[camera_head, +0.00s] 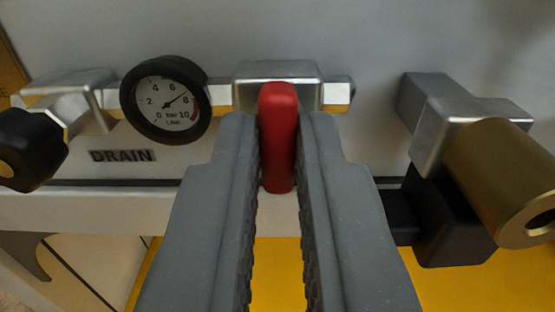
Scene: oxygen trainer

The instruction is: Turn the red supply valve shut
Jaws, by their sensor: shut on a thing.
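The red supply valve (278,130) has a lever handle that points down the picture, in front of a silver valve body (245,72) on the pipe. My gripper (278,150) has its two grey fingers on either side of the red handle and is shut on it near the fingertips. The handle's upper end and front face show between the fingers. Its sides are partly hidden by the fingers.
A round pressure gauge (166,100) reads about 7 and sits left of the valve. A brass cylinder (500,180) on a silver block (470,122) juts out at right.

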